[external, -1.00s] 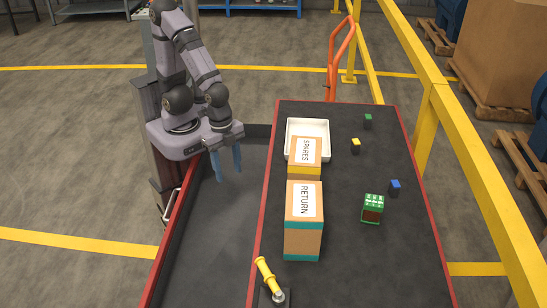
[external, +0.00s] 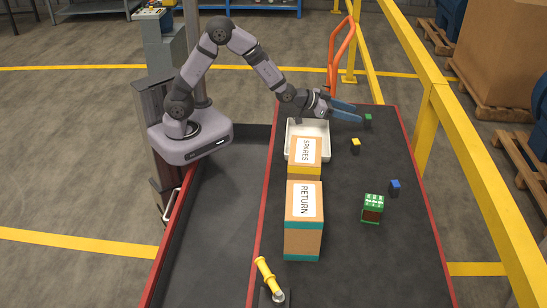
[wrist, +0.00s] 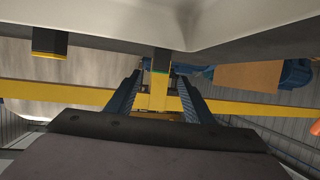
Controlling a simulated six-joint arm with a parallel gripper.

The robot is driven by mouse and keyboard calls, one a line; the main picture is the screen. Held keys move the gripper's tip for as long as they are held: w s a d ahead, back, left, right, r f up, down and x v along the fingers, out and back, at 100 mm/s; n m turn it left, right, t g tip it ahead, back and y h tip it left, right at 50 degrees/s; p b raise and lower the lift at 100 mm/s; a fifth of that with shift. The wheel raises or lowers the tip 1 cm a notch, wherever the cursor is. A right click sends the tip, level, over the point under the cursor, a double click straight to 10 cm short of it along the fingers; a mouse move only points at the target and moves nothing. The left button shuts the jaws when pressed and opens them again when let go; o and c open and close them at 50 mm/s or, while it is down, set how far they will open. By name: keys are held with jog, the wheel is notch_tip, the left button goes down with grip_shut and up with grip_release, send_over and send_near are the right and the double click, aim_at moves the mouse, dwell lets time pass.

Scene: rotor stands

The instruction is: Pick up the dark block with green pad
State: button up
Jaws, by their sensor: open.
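The dark block with green pad (external: 368,121) stands near the far right edge of the dark table, green side up. My gripper (external: 358,112) is low over the far end of the table, its blue fingers pointing right towards this block. The fingers are open, with nothing held. In the wrist view the block (wrist: 161,60) shows beyond the fingertips, in line with the gap between the fingers (wrist: 160,82). It looks just ahead of the fingers; I cannot tell the exact gap.
A dark block with yellow pad (external: 355,146), one with blue pad (external: 394,187) and a green-topped box (external: 373,209) stand nearer. A white tray (external: 309,157) lies below my forearm, beside the SPARES box (external: 304,158) and RETURN box (external: 303,230). A yellow rail (external: 434,115) runs on the right.

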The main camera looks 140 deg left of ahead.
aim_at(369, 116)
jog(key=shift+a, duration=0.4)
jog(key=shift+x, duration=2.8)
jog(key=shift+w+a+f, duration=0.3)
jog(key=shift+w+a, duration=0.15)
jog(key=shift+w, duration=0.05)
jog(key=shift+c, duration=0.6)
jog(key=c, duration=1)
